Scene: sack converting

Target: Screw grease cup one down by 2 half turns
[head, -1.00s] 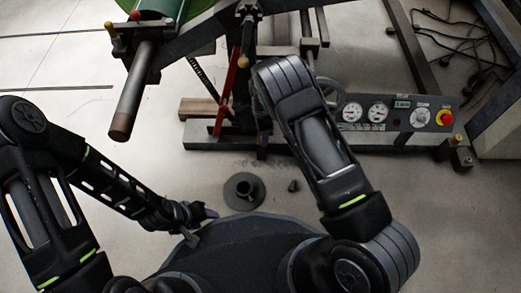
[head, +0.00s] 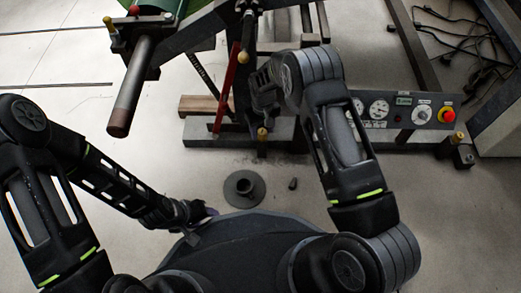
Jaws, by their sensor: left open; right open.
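Several small brass-yellow cups or knobs show on the dark machine frame; none has a readable number, so I cannot tell which is grease cup one. One brass cup (head: 262,134) stands on the low front beam, just below my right gripper (head: 264,114). My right gripper is open, pointing down; its fingertips are small and dark, and I cannot tell whether they touch the cup. Another brass knob (head: 243,57) is higher on the frame, and one (head: 458,136) is at the beam's right end. My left gripper (head: 208,213) is open and empty, low beside my base, far from the cups.
A control panel (head: 410,110) with gauges and a red button (head: 446,114) lies right of my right arm. A red lever (head: 226,88) and a roller shaft (head: 131,88) stand left. A round flanged piece (head: 258,188) and a small dark cylinder (head: 293,184) lie on open floor.

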